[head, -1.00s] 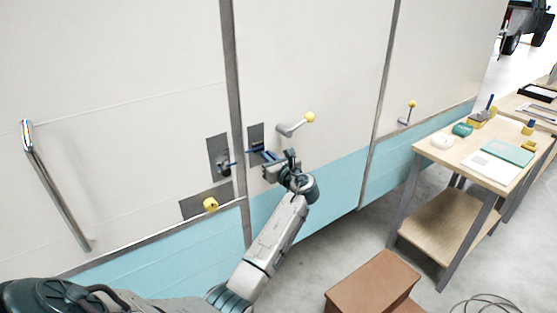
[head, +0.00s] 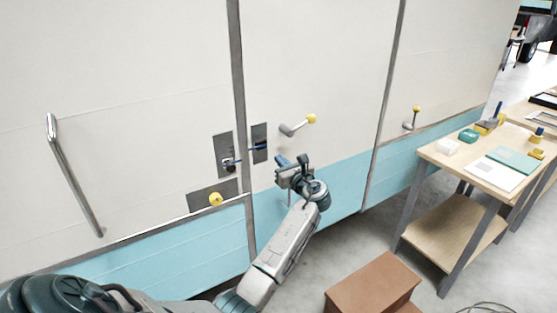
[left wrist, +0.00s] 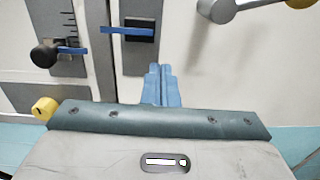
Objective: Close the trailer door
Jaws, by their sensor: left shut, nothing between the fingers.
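The trailer wall has cream upper panels and light blue lower panels. I cannot tell for certain which panel is the door. At a grey vertical seam (head: 238,100), the left panel (head: 110,90) and middle panel (head: 315,60) look about level. A dark latch plate with a black knob (left wrist: 44,54) and blue strip lies left of the seam; a plate with a blue bar (left wrist: 127,31) lies right of it. My left gripper (head: 291,161) is shut and empty, right of and below these plates, its blue fingers together in the left wrist view (left wrist: 161,84). My right gripper is not in view.
A lever with a yellow ball (head: 311,119) sticks out above my left gripper. A yellow knob (head: 215,199) and steel grab bar (head: 72,175) are on the left panel. A brown step box (head: 372,285) and a wooden workbench (head: 480,170) stand at right.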

